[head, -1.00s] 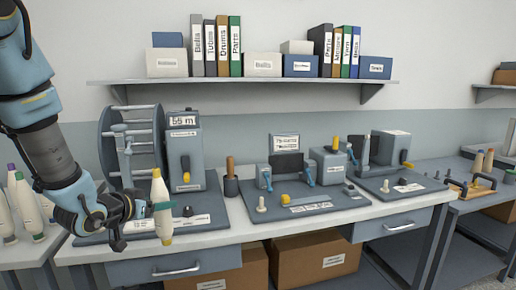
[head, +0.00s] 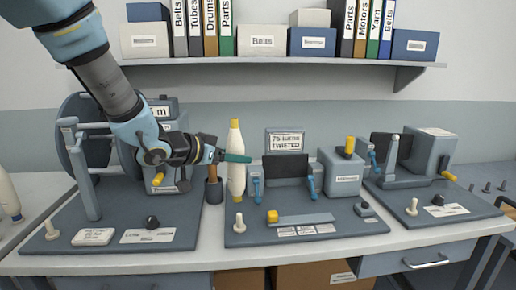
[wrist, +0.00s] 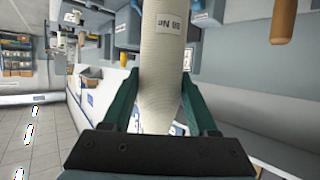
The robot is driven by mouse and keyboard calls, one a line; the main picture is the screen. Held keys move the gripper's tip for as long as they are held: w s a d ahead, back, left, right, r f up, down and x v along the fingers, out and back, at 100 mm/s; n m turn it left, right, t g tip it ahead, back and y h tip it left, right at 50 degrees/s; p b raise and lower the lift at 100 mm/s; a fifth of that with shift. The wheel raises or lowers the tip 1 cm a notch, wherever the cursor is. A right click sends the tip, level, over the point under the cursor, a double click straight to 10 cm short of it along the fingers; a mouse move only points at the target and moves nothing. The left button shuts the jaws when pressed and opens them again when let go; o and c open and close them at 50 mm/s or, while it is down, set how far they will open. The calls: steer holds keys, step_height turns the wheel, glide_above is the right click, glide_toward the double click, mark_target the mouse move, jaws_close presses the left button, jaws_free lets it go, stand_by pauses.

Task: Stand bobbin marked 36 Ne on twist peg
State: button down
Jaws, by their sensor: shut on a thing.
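My gripper (head: 236,158) is shut on a cream bobbin (head: 236,178) with a yellow tip and holds it upright. In the wrist view the bobbin (wrist: 163,70) stands between the green fingers, its label upside down and reading like 36 Ne. The middle device has a sign (head: 285,141) reading 75 turns twisted. A short pale peg (head: 239,223) stands at the front left of its base (head: 325,233). In the head view the bobbin appears above and slightly left of this peg; their gap in depth is hard to judge.
Similar pale pegs stand on the left device's base (head: 52,229) and the right device's base (head: 413,207). A cup with a wooden-handled tool (head: 213,188) is just left of the bobbin. A yellow-topped knob (head: 272,216) is right of the middle peg. A shelf (head: 290,63) runs above.

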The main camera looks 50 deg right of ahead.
mark_target(233, 188)
steer(key=shift+d+f, duration=0.25)
steer(key=shift+d, duration=0.15)
step_height(233, 188, down, 4)
steer(key=b, duration=0.4)
steer(key=shift+r, duration=0.25)
steer(key=shift+a, duration=0.2)
steer(key=shift+f, duration=0.15)
stand_by(0.6)
steer(key=shift+f+b, duration=1.95)
steer(key=shift+f, duration=0.7)
steer(key=shift+c, duration=0.5)
jaws_free()
